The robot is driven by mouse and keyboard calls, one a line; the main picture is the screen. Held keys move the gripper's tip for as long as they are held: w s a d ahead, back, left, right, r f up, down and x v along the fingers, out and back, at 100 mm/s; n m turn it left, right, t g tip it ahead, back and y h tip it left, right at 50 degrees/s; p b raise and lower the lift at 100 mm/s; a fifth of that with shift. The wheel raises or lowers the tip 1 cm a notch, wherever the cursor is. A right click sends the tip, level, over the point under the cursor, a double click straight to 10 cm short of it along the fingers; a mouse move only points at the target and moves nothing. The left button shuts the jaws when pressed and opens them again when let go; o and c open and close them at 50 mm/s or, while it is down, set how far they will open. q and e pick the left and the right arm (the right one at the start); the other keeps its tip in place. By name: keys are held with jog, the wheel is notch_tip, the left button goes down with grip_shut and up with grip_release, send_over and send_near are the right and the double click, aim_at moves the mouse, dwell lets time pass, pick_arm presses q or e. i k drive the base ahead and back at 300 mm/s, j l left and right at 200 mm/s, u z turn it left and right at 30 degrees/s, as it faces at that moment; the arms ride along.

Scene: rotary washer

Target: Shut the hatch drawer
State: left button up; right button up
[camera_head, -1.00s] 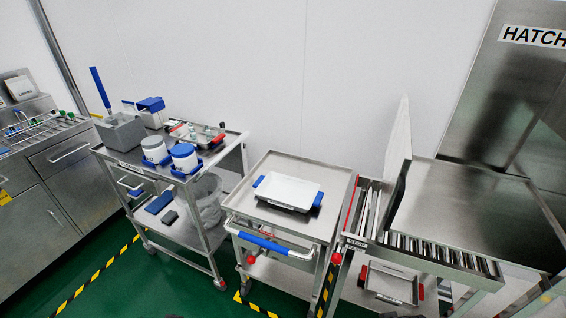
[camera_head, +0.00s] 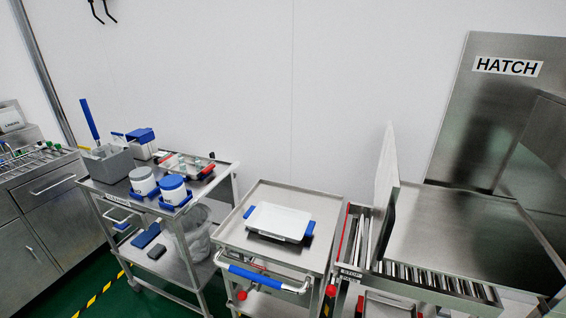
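The hatch, marked by a HATCH sign (camera_head: 507,67), stands at the right as a tall steel unit. Its drawer (camera_head: 450,235) extends out as a flat steel surface with a row of rollers (camera_head: 430,278) along the front edge. An upright panel (camera_head: 386,190) stands at the left side of the drawer. Neither of my grippers shows in the view.
A steel cart (camera_head: 327,195) with a white tray (camera_head: 278,222) and a blue-barred handle (camera_head: 262,277) stands left of the drawer. Another cart (camera_head: 223,178) holds white tubs and a grey bin. A steel cabinet (camera_head: 25,240) is at far left. Green floor shows below.

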aim_at(486, 239)
jog(key=z, duration=1.25)
jog(key=i+z, duration=0.1)
jog(key=i, duration=0.25)
